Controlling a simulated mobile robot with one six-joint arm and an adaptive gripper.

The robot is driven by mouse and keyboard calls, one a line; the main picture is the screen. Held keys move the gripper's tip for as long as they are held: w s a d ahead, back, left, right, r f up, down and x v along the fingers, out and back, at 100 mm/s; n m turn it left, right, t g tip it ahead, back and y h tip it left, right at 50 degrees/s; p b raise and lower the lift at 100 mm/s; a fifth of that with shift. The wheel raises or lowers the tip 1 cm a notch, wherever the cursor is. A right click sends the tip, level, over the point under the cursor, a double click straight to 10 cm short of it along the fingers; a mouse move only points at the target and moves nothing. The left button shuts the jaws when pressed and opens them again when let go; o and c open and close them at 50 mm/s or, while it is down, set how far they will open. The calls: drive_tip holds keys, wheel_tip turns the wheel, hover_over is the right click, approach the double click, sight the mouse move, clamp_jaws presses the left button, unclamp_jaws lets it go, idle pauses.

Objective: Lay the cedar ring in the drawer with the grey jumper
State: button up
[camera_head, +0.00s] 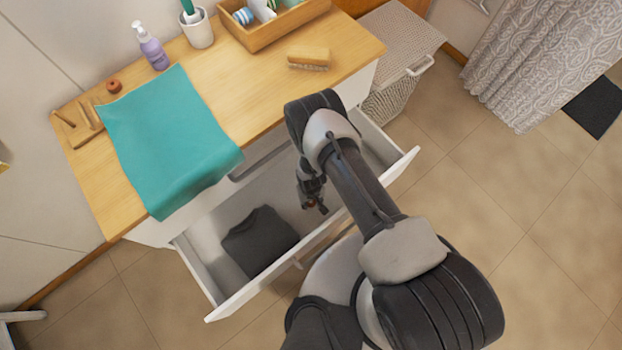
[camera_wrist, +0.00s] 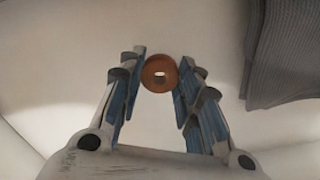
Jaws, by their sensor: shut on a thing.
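The cedar ring (camera_wrist: 159,62) is a small brown-orange ring with a hole. In the wrist view it sits between the fingertips of my gripper (camera_wrist: 159,80), which is shut on it. In the head view my gripper (camera_head: 314,206) points down over the open white drawer (camera_head: 206,244), with a small reddish bit of the ring at its tips. The grey jumper (camera_head: 260,240) lies folded in the left part of the drawer. It also shows at the right of the wrist view (camera_wrist: 290,55), apart from the ring. I cannot tell the ring's height above the drawer floor.
A teal cloth (camera_head: 165,135) hangs over the wooden top's front edge. The drawer floor around my gripper looks bare.

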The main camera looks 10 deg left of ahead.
drive_tip(key=shift+f+b, duration=0.7)
drive_tip(key=shift+f, duration=1.3)
drive_tip(key=shift+f, duration=0.2)
drive_tip(key=o, duration=0.8)
drive_tip(key=shift+c, duration=0.2)
drive_tip(key=shift+r, duration=0.1)
wheel_tip(320, 180, up, 12)
drive_tip(key=p, duration=0.4)
drive_tip(key=shift+r, duration=0.1)
drive_tip(key=shift+s, duration=0.15)
